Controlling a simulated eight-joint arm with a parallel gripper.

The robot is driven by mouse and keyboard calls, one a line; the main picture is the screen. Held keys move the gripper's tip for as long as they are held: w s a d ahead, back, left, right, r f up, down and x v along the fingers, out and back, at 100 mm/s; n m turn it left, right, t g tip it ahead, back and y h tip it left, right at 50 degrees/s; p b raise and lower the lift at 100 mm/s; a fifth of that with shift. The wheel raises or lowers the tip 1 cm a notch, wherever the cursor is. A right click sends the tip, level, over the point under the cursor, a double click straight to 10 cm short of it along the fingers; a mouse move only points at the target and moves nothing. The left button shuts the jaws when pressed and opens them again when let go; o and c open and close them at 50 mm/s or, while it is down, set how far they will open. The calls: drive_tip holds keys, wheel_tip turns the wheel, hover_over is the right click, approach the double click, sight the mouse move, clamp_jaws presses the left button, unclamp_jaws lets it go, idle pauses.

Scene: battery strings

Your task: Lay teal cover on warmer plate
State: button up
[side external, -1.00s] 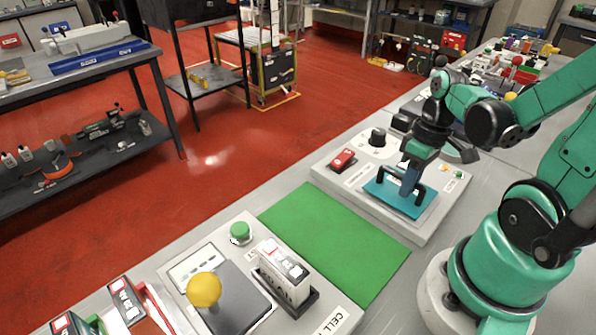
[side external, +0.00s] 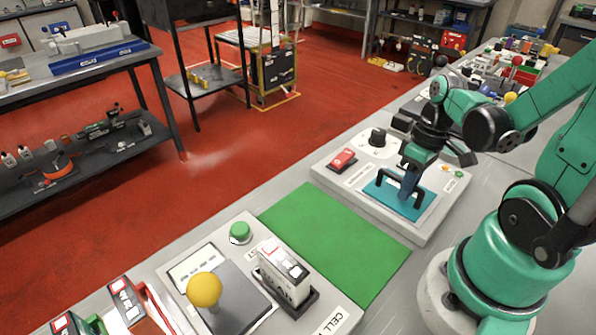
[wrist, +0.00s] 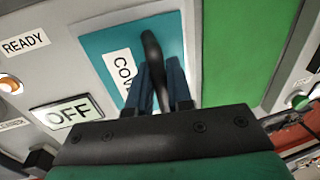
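The teal cover (side external: 385,188) is a flat plate with a black arched handle. It lies over the plate area on top of the grey warmer unit (side external: 330,178), with a pale border showing around it in the wrist view. The plate beneath is hidden. My gripper (side external: 408,192) is down at the cover from above. In the wrist view the blue fingers (wrist: 160,82) sit close on both sides of the black handle (wrist: 153,55), shut on it. Any small gap under the cover cannot be made out.
A display reading OFF (wrist: 68,112) is on the unit beside the cover. A red switch (side external: 342,159) and a black knob (side external: 378,137) stand on the unit. A clear green mat (side external: 335,240) lies in front, then a cell station with a yellow ball knob (side external: 204,289).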

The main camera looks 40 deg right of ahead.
drive_tip(key=o, duration=0.4)
drive_tip(key=shift+o, duration=0.2)
drive_tip(key=shift+r, duration=0.15)
drive_tip(key=shift+d+r, duration=0.2)
drive_tip(key=shift+r, duration=0.7)
drive_tip(key=shift+d+r, duration=0.15)
drive_tip(key=shift+r, duration=0.7)
drive_tip(key=shift+d+r, duration=0.2)
drive_tip(key=shift+r, duration=0.7)
drive_tip(key=w+a+r+t+h, duration=0.2)
drive_tip(key=w+a+r+t, duration=0.2)
drive_tip(key=w+a+t, duration=0.3)
drive_tip(key=w+a, duration=0.2)
drive_tip(key=a, duration=0.1)
drive_tip(key=shift+a+r, duration=0.2)
